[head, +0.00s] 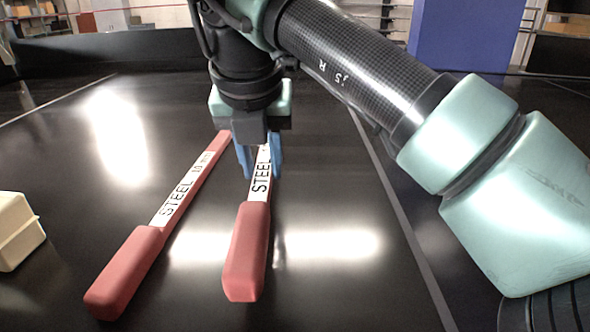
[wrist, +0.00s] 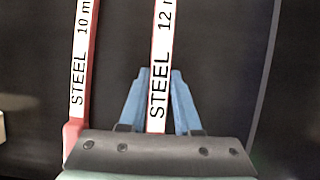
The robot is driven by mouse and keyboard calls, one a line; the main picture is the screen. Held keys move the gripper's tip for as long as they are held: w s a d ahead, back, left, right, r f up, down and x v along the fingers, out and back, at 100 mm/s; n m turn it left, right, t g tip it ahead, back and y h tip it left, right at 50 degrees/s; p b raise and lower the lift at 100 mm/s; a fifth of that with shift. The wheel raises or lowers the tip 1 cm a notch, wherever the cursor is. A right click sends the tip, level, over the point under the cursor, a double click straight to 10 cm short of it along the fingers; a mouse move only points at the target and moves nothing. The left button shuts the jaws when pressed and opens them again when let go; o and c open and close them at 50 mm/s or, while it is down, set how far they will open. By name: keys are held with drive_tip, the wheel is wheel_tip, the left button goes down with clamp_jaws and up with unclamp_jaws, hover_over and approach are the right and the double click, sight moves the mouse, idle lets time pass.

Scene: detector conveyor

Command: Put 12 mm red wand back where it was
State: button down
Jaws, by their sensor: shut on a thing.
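The 12 mm red wand (head: 246,250) has a thick red handle and a white label reading STEEL. In the wrist view its label (wrist: 160,70) reads "STEEL 12". My gripper (head: 260,170) has blue fingers and is shut on this wand at the label. In the wrist view the fingers (wrist: 158,75) lie one on each side of it. The handle points toward the camera in the head view. The wand's far end is hidden behind my gripper. I cannot tell whether the wand touches the belt.
A second red wand (head: 130,270), labelled STEEL 10 mm, lies on the black conveyor belt (head: 330,290) to the left, also in the wrist view (wrist: 80,60). A cream box (head: 15,230) is at the left edge. The belt right of the held wand is clear.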

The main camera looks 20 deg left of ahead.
drive_tip(key=shift+f, duration=1.65)
drive_tip(key=c, duration=0.6)
unclamp_jaws()
drive_tip(key=shift+f, duration=0.1)
drive_tip(key=v, duration=1.2)
